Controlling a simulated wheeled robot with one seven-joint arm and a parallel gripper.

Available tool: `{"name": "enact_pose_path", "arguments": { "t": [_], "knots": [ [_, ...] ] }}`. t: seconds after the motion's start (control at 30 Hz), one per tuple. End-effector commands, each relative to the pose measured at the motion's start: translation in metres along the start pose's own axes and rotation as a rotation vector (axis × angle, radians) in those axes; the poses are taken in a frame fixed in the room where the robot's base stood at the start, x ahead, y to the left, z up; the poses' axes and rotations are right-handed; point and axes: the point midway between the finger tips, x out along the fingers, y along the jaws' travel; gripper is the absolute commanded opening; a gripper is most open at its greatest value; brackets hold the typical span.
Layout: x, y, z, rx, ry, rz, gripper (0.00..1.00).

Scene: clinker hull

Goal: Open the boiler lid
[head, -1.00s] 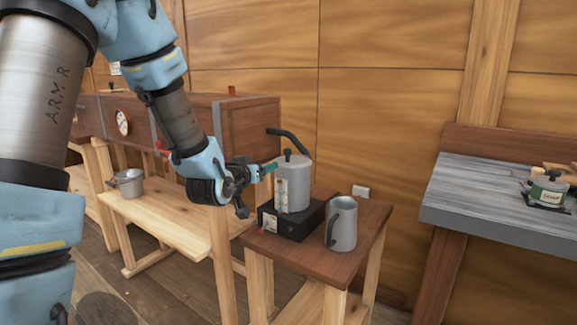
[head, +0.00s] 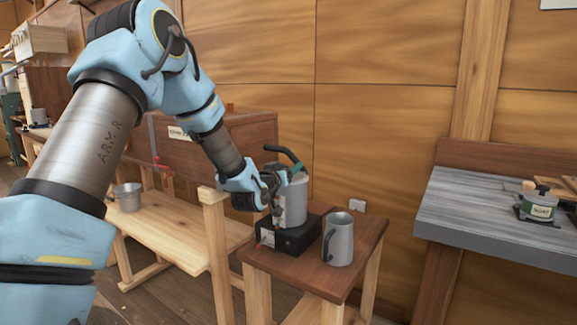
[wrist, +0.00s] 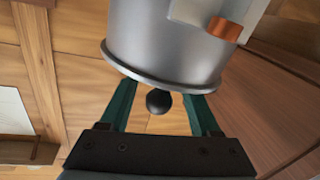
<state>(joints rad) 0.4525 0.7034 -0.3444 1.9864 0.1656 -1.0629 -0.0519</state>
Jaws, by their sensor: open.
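The boiler (head: 293,208) is a grey metal cylinder standing upright on a black base (head: 287,236) on a small wooden table. In the wrist view the boiler (wrist: 172,45) appears inverted, with its lid rim (wrist: 155,84) and a round black lid knob (wrist: 158,102). The lid sits on the boiler. My gripper (wrist: 158,97) is open, with its green fingers on either side of the knob and visible gaps between. In the head view my gripper (head: 285,174) is at the boiler's top and hides the knob.
A grey mug (head: 340,240) stands right of the boiler on the small table (head: 352,275). A black bent pipe (head: 282,151) is close behind my gripper. A metal pot (head: 128,197) sits on the bench at left. A grey-topped counter (head: 470,205) is at right.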

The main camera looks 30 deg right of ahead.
Motion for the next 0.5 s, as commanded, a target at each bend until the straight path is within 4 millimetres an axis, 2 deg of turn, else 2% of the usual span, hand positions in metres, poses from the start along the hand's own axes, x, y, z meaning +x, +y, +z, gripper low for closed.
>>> {"name": "enact_pose_path", "arguments": {
  "t": [0.33,0.5],
  "knots": [
    [0.0036,0.0,0.0003,0.0,0.0,0.0,0.62],
    [0.0035,0.0,0.0002,0.0,0.0,0.0,0.43]
  ]
}}
